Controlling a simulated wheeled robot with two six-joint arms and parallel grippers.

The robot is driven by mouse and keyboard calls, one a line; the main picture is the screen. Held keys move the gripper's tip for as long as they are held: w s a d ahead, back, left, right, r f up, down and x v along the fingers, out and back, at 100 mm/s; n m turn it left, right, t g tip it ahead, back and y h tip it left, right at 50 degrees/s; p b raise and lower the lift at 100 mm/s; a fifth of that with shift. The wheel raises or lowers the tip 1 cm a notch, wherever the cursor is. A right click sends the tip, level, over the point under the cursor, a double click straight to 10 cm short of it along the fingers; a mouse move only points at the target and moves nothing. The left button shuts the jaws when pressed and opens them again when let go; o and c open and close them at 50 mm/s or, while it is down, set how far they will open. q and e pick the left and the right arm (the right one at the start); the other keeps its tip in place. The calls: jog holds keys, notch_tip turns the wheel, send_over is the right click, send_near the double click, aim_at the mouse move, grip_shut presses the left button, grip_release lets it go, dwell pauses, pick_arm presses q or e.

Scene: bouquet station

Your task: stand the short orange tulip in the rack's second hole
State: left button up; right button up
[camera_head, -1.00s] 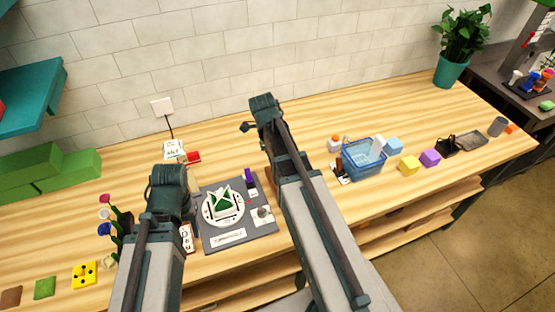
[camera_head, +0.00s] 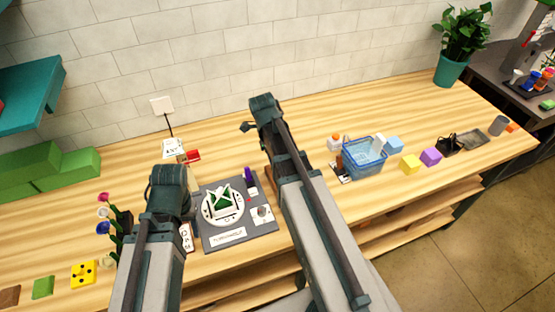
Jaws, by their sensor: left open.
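I cannot pick out the short orange tulip for certain in the head view. A dark rack (camera_head: 124,222) stands at the left of the wooden table, partly hidden behind my left arm. Flowers with pink (camera_head: 104,196), white and blue (camera_head: 103,228) heads show at its left side. The rack's holes cannot be made out. My left gripper (camera_head: 192,186) is open, just right of the rack, and mostly hidden by its own arm. My right arm reaches over the middle of the table, and its gripper is hidden behind it.
A blue basket (camera_head: 363,160) and several coloured blocks stand to the right. Green blocks (camera_head: 60,170) lie at the back left. Bare table shows along the back.

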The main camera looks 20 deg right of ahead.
jog(key=shift+f+b, duration=1)
dwell(2.6)
jog(key=o, duration=0.9)
jog(key=shift+r, duration=0.15)
jog(key=shift+w+a+r+p, duration=0.1)
jog(key=shift+a+r+p, duration=0.05)
jog(key=shift+r+p, duration=0.9)
jog(key=shift+w+a+r+p, duration=0.1)
jog(key=shift+a+r+p, duration=0.1)
jog(key=shift+r+p, duration=0.85)
jog(key=shift+w+a+r+p, duration=0.1)
jog(key=shift+a+r+p, duration=0.05)
jog(key=shift+r+p, duration=0.9)
jog(key=shift+f, duration=0.1)
jog(key=shift+o, duration=0.2)
jog(key=o, duration=0.3)
jog(key=shift+o, duration=0.2)
jog(key=shift+s, duration=0.1)
